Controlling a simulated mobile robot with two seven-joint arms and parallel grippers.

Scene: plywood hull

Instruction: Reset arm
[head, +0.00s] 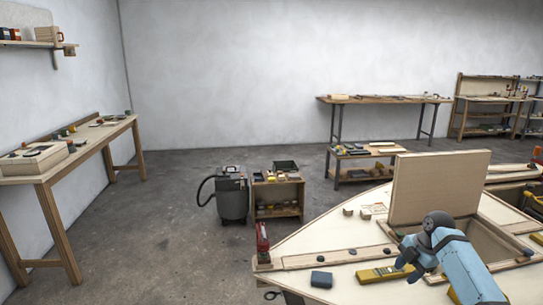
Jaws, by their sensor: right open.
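My right arm comes in from the lower right over the plywood hull (320,237). Its gripper (409,265) is open, low over the hull's deck, and looks empty. A yellow tool (379,274) lies on the deck just left of the gripper; I cannot tell whether they touch. My left arm and gripper are not in view.
An upright plywood panel (437,187) stands on the hull behind my right arm. A dark blue block (321,279) and a red clamp (262,242) are on the left part. A vacuum (231,194) and small cart (277,194) stand beyond; open floor lies left.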

